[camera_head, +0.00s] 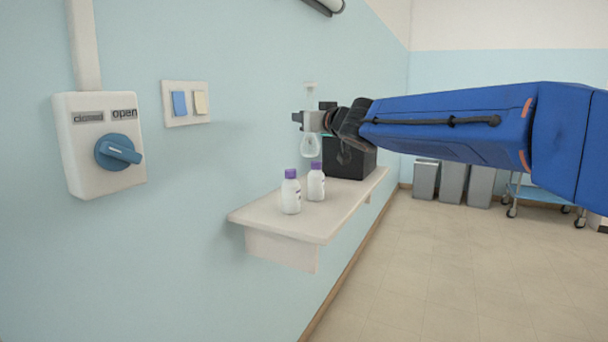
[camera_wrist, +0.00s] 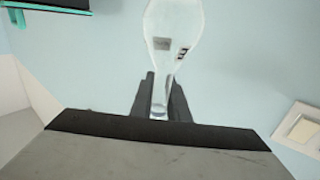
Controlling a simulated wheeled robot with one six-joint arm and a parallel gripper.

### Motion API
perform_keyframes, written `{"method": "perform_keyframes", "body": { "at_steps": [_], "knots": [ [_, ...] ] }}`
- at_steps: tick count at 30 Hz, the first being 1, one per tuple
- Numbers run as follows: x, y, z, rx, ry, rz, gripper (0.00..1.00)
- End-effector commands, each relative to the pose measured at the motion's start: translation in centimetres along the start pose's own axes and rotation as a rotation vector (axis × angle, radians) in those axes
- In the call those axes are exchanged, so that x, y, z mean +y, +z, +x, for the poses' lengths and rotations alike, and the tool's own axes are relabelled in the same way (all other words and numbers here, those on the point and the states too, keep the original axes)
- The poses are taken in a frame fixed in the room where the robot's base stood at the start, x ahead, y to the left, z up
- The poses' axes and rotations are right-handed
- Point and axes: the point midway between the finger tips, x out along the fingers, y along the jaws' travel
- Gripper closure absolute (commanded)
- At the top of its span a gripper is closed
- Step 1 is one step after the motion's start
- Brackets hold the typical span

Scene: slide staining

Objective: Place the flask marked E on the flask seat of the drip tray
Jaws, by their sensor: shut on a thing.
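My gripper (camera_head: 302,118) is shut on a clear glass flask (camera_head: 310,146), which hangs below the fingers in front of the wall, above the shelf. In the wrist view the fingers (camera_wrist: 160,100) close around the narrow neck of the flask (camera_wrist: 172,35).
The pale wall shelf (camera_head: 262,216) holds two white bottles with purple caps (camera_head: 290,192) (camera_head: 316,182) and a black box (camera_head: 352,158). A teal-edged dark thing (camera_wrist: 45,5) shows top left in the wrist view. A wall switch box (camera_head: 100,172) stands at left.

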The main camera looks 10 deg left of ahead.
Motion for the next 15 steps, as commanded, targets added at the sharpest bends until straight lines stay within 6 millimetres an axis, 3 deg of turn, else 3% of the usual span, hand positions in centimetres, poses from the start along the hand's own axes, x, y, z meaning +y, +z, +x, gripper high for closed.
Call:
{"method": "perform_keyframes", "body": {
  "at_steps": [9,15],
  "knots": [
    [0.0,3.3,0.0,-0.001,0.001,0.001,0.98],
    [0.1,6.7,0.0,-0.002,0.002,0.002,0.98]
  ]
}}
